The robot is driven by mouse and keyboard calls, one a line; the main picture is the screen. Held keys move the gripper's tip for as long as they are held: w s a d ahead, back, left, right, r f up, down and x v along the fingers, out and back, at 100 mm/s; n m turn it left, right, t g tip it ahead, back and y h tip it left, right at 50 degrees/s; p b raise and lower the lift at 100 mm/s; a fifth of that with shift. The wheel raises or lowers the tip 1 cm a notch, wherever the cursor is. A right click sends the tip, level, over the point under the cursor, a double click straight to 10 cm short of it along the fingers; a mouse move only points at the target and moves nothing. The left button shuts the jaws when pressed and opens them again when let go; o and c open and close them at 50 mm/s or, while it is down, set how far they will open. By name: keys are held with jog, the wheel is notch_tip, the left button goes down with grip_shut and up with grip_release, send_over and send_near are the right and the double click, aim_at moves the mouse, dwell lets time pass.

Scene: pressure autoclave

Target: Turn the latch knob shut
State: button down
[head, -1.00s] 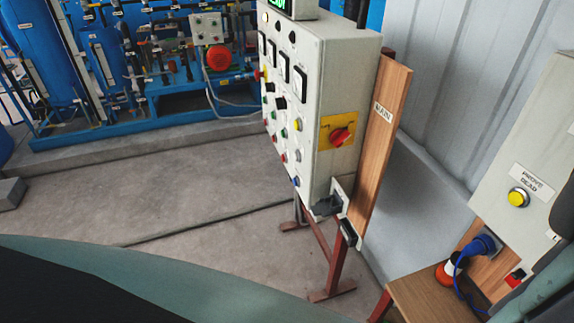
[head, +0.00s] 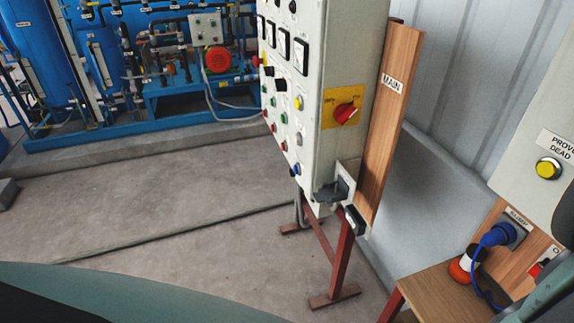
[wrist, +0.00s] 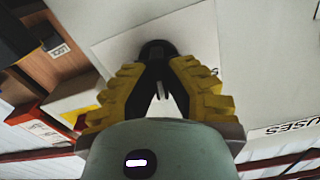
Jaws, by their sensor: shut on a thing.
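The black latch knob (wrist: 157,48) sticks out from a pale plate on a white panel (wrist: 255,70) in the wrist view. My gripper (wrist: 158,76), with yellow ribbed fingers, is shut on it, one finger on each side. The fingers hide part of the knob, and I cannot tell how far it is turned. I cannot make out the knob or the fingertips in the head view.
The head view shows a control cabinet (head: 335,60), a blue plug (head: 492,237), a wooden table (head: 440,290) and open concrete floor (head: 160,220).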

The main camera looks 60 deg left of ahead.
jog(key=n+b, duration=0.4)
jog(key=n, duration=0.1)
jog(key=shift+a+f+n, duration=0.15)
jog(key=shift+n, duration=0.15)
jog(key=n+b, duration=0.2)
jog(key=n, duration=0.3)
jog(key=shift+a, duration=0.1)
jog(key=shift+n, duration=0.4)
jog(key=c, duration=1)
grip_release()
jog(key=shift+w, duration=0.1)
